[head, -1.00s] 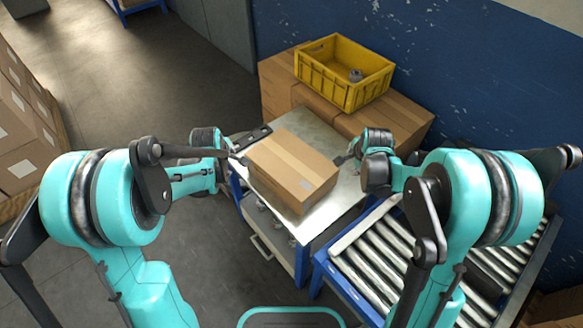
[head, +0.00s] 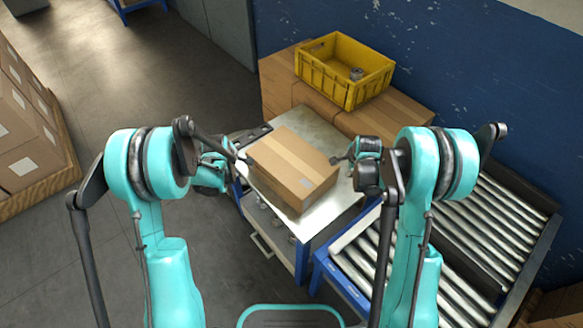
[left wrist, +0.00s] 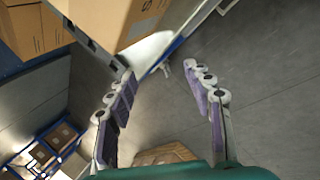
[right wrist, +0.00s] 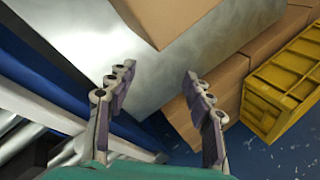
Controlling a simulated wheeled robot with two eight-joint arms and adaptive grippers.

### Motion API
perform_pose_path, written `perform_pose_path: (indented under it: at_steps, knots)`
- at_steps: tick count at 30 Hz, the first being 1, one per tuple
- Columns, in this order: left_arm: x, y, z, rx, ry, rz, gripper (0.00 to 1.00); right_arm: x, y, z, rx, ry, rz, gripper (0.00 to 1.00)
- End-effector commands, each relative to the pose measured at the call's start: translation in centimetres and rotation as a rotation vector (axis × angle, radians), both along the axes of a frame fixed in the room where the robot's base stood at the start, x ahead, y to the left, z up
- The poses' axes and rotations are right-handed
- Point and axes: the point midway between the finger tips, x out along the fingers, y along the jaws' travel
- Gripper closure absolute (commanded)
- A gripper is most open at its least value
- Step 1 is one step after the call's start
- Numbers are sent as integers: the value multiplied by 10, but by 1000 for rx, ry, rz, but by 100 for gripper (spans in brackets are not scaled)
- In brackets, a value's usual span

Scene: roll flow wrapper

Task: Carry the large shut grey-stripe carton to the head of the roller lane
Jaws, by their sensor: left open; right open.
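The large shut carton (head: 292,170), with a paler tape stripe along its top, sits on the metal-topped bench (head: 322,218). My left gripper (head: 240,160) is at the carton's left side, open. In the left wrist view its fingers (left wrist: 168,98) are apart with nothing between them, and the carton (left wrist: 125,18) is beyond them. My right gripper (head: 345,157) is at the carton's right side, open. In the right wrist view its fingers (right wrist: 158,82) are empty and the carton (right wrist: 165,15) is ahead. Whether either gripper touches the carton is unclear. The roller lane (head: 490,225) is at the right.
A yellow crate (head: 325,82) holding a small grey part stands on brown cartons (head: 277,85) behind the bench, against the blue wall. Stacked cartons (head: 20,150) stand on a pallet at the far left. The floor (head: 120,90) between is clear.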

Motion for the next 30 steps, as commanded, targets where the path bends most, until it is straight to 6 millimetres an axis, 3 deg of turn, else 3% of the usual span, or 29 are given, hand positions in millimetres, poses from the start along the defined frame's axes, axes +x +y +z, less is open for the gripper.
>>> perform_pose_path:
  at_steps: [6, 13, 19, 30]
  knots:
    - [20, 0, -40, 0, 0, 0, 48, 20, 0, -40, 0, 0, 0, 48]
    - [36, 0, -71, 0, 0, 0, 48, 36, 0, -71, 0, 0, 0, 48]
    - [36, -14, -71, 0, 0, -1, 48, 36, 13, -71, 0, 0, 1, 48]
    - [36, -16, -71, 0, 0, 0, 48, 36, 16, -71, 0, 0, 0, 48]
